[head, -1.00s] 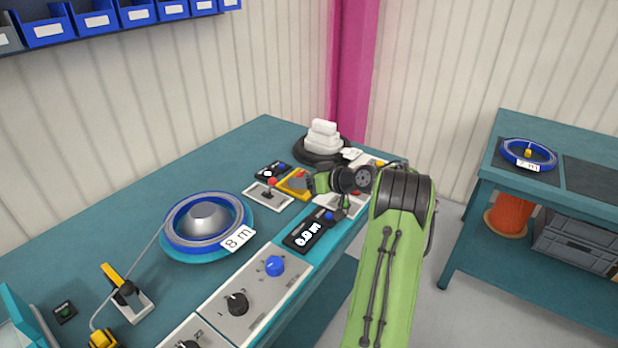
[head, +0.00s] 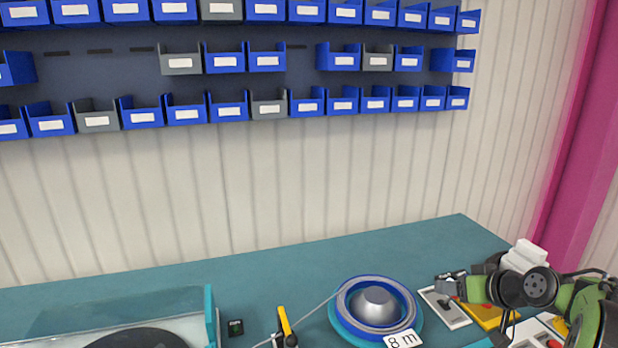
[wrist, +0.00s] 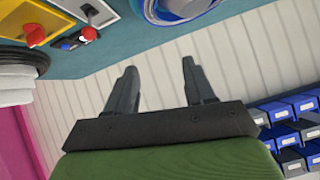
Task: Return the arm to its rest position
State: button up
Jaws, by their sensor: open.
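My gripper (wrist: 157,82) is open in the wrist view, with its two dark fingers apart and nothing between them. In the head view my green and black arm enters at the lower right, and the gripper (head: 448,288) reaches left above the bench near a yellow device (head: 488,314). Its fingertips are too small there to make out clearly. The blue-rimmed reel (head: 375,303) with an "8 m" tag lies on the bench to the left of the gripper; part of it shows at the top of the wrist view (wrist: 183,10).
The teal bench (head: 270,262) is bare toward the wall. Blue and grey bins (head: 228,108) hang above it. White stacked blocks (head: 524,256) stand behind my arm. A yellow-handled tool (head: 285,325) and a clear-lidded box (head: 120,310) are at the front left. A red lever (wrist: 89,33) shows in the wrist view.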

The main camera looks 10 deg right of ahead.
jog(key=s+a+r+g+p, duration=0.1)
jog(key=s+a+r, duration=0.2)
jog(key=a, duration=0.3)
jog(key=s+a+r+g+h+p, duration=0.1)
jog(key=s+a+r+p, duration=0.1)
jog(key=s+a+r, duration=0.3)
jog(key=s+a+r+g+p, duration=0.1)
jog(key=s+a+r, duration=0.1)
jog(key=a, duration=0.4)
jog(key=s+a+p, duration=0.2)
jog(key=s, duration=0.7)
jog(key=s+a+g+h+p, duration=0.1)
jog(key=s+a, duration=0.2)
jog(key=s, duration=0.7)
jog(key=shift+a+r+g+h+p, duration=0.2)
jog(key=shift+r+g+h+p, duration=0.05)
jog(key=shift+g+h+p, duration=0.1)
